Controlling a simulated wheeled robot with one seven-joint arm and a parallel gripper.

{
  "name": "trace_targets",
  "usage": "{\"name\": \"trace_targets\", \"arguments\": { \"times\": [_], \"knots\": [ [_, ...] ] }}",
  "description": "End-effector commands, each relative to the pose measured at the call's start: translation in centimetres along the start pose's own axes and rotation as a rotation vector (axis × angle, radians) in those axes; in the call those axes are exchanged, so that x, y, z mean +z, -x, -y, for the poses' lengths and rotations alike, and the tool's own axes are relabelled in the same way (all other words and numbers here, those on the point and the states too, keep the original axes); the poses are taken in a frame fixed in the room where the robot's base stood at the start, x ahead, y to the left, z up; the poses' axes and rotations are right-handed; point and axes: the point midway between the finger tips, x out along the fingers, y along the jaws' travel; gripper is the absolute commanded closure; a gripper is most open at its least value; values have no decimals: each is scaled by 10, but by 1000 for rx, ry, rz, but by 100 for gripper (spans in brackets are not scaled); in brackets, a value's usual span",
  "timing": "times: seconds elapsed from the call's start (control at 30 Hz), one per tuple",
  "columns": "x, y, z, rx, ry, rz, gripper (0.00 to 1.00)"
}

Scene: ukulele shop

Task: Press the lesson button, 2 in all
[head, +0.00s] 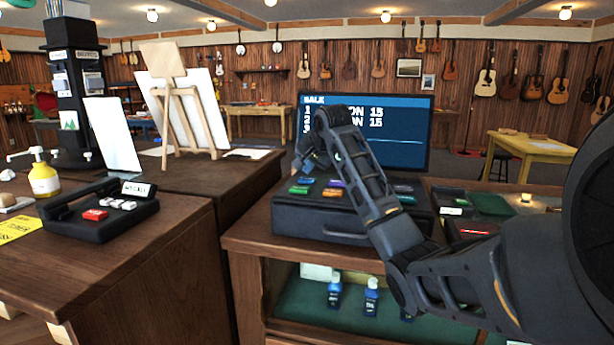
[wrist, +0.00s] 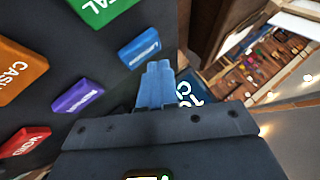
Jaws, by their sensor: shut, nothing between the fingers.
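The register (head: 320,222) has several coloured buttons on its sloping top. In the wrist view, a blue button (wrist: 140,47) lies just beyond my gripper (wrist: 158,68); a purple button (wrist: 77,95) is to its left. Their labels are too small to read, so I cannot tell which is the lesson button. My gripper is shut and empty, its tips close to the blue button; I cannot tell whether they touch. The screen (head: 405,133) reads SALE with two lines ending in "ON 15"; my arm covers part of them.
An orange CASH button (wrist: 20,70), a red VOID button (wrist: 25,142) and a green button ending in "TAL" (wrist: 100,8) are nearby. A black box with red and white buttons (head: 100,218) and a yellow pump bottle (head: 44,180) stand on the left counter.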

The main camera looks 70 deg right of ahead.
Motion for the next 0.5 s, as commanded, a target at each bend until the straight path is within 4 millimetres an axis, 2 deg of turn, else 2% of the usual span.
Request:
{"name": "trace_targets", "arguments": {
  "times": [0.37, 0.5],
  "knots": [
    [-1, 2, 1, 0, 1, -1, 100],
    [-6, 8, 6, 0, 1, -1, 100]
  ]
}}
